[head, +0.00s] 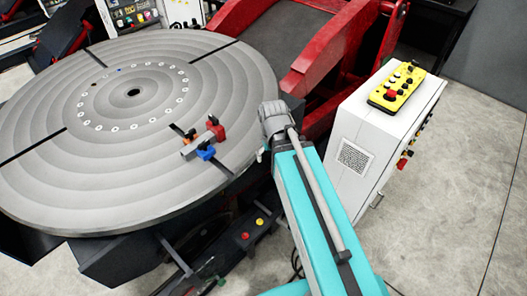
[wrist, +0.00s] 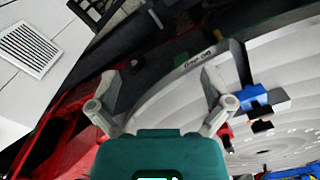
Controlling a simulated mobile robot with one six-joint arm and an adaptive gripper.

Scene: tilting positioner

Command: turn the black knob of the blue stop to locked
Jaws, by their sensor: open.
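The blue stop (head: 206,153) sits on the near right part of the round grey table (head: 60,185), at the side of a grey block (head: 192,148). In the wrist view a blue part (wrist: 256,97), which looks like this stop, is right of my right finger. Its black knob is too small to make out, so its setting cannot be told. My gripper (wrist: 160,80) is open and empty, its two fingers spread apart from the blue part. In the head view only a bit of my gripper (head: 261,154) shows beside my wrist, right of the blue stop.
A red stop (head: 217,130) and an orange stop (head: 188,141) sit close to the blue one. A white cabinet (head: 365,125) with a yellow control box (head: 397,86) stands at right. Red machine arms (head: 325,60) rise behind. The table's left side is mostly clear.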

